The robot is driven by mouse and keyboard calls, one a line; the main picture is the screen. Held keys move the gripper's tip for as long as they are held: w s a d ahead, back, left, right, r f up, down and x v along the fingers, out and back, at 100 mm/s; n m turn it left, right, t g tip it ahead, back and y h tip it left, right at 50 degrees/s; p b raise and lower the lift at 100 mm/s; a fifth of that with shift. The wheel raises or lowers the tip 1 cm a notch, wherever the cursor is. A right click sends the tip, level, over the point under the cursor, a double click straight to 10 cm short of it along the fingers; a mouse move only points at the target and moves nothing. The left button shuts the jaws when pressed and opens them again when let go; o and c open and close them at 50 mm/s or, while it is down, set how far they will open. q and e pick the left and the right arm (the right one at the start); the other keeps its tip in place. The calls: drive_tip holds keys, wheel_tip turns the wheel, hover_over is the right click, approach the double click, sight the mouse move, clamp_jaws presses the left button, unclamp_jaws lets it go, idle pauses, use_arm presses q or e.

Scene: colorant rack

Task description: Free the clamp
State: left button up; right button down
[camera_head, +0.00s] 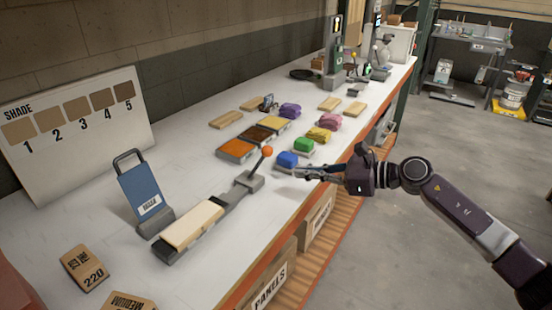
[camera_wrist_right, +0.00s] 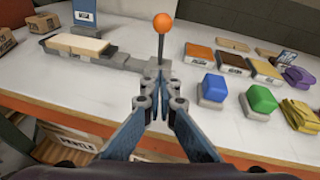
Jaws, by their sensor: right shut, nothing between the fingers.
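The clamp (camera_head: 217,211) is a grey bar fixture on the white bench, with a pale wooden block (camera_head: 192,224) lying on its left part. At its right end a lever with an orange ball knob (camera_head: 267,152) stands up from a grey base. In the right wrist view the orange knob (camera_wrist_right: 163,22) and its thin rod rise just beyond the fingertips. My right gripper (camera_head: 297,172) is shut and empty, a little to the right of the lever and apart from the knob. It also shows in the right wrist view (camera_wrist_right: 160,105). My left gripper is not in view.
A blue block (camera_head: 287,159) and a green block (camera_head: 304,145) stand close to my right gripper. Colour trays (camera_head: 236,149) lie behind the lever. A blue upright holder (camera_head: 141,188) stands behind the clamp. The bench front edge (camera_head: 290,225) is clear.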

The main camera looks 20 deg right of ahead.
sight(267, 151)
drive_tip(key=x, duration=0.1)
drive_tip(key=p+x, duration=0.1)
drive_tip(key=x, duration=0.1)
drive_tip(key=r+x, duration=0.1)
drive_tip(key=x, duration=0.1)
drive_tip(key=shift+w+a+f+p, duration=0.1)
drive_tip(key=shift+w+a+p, duration=0.1)
drive_tip(key=shift+p, duration=0.2)
drive_tip(key=shift+w+a+r+p, duration=0.3)
drive_tip(key=shift+w+a+p, duration=0.1)
drive_tip(key=shift+a, duration=0.15)
drive_tip(key=shift+w+a+r+p, duration=0.3)
drive_tip(key=shift+w+a, duration=0.15)
drive_tip(key=shift+a, duration=0.05)
